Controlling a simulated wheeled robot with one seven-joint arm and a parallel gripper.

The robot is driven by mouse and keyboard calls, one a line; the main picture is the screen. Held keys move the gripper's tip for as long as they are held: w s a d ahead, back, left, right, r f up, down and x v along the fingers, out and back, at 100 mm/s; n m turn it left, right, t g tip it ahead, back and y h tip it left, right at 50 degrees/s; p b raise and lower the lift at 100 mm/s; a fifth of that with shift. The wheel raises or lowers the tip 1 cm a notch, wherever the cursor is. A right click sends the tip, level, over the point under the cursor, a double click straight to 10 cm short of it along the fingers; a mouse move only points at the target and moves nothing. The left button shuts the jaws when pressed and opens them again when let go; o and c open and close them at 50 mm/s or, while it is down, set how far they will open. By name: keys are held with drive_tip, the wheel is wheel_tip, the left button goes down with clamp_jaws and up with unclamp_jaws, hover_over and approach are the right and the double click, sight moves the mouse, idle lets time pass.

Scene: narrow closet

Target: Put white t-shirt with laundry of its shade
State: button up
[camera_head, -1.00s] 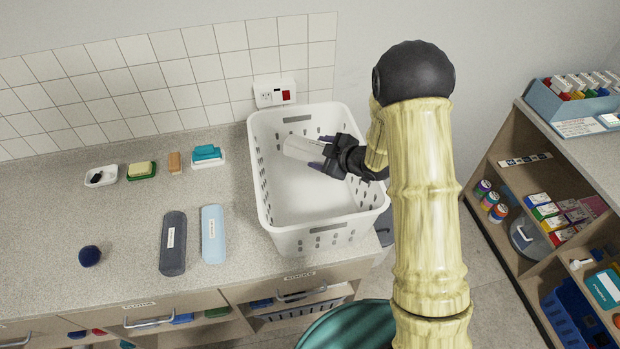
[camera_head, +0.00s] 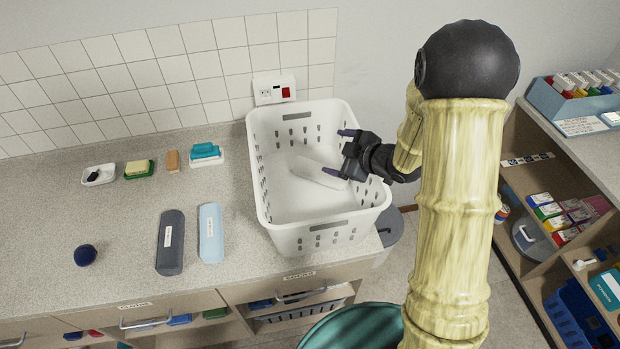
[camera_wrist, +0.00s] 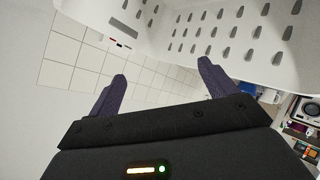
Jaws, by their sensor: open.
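The folded white t-shirt (camera_head: 318,172) lies inside the white laundry basket (camera_head: 312,224), toward its right side. The basket stands on the counter, and no other laundry shows in it. My gripper (camera_head: 338,152) is open with its dark fingers spread, over the right part of the basket, and partly covers the shirt. In the wrist view my gripper (camera_wrist: 162,72) has nothing between its fingers. The basket's slotted wall (camera_wrist: 225,35) shows beyond them, and the shirt cannot be made out there.
A dark case (camera_head: 171,242) and a light blue case (camera_head: 211,233) lie left of the basket, with a dark blue ball (camera_head: 85,255) farther left. Soap dishes and a brush line the back. A wall socket (camera_head: 274,90) is behind the basket. Shelves (camera_head: 535,185) stand at right.

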drive_tip(key=b+v, duration=0.1)
drive_tip(key=v, duration=0.9)
drive_tip(key=shift+r+b, duration=0.15)
drive_tip(key=shift+b, duration=0.15)
drive_tip(key=shift+d, duration=0.2)
drive_tip(key=s+d+f+m+h+b, duration=0.2)
drive_tip(key=d+f+m+h, duration=0.1)
drive_tip(key=d+m+h, duration=0.5)
drive_tip(key=s+a+f+m+g, duration=0.1)
drive_tip(key=s+f+m+g, duration=0.1)
drive_tip(key=s, duration=0.4)
drive_tip(key=s+a+f+m+g+b, duration=0.1)
drive_tip(key=s+f+m+g, duration=0.1)
drive_tip(key=s+m, duration=0.4)
drive_tip(key=shift+s+a+m+g+h, duration=0.25)
drive_tip(key=shift+s+m+g+h, duration=0.05)
drive_tip(key=shift+g, duration=0.6)
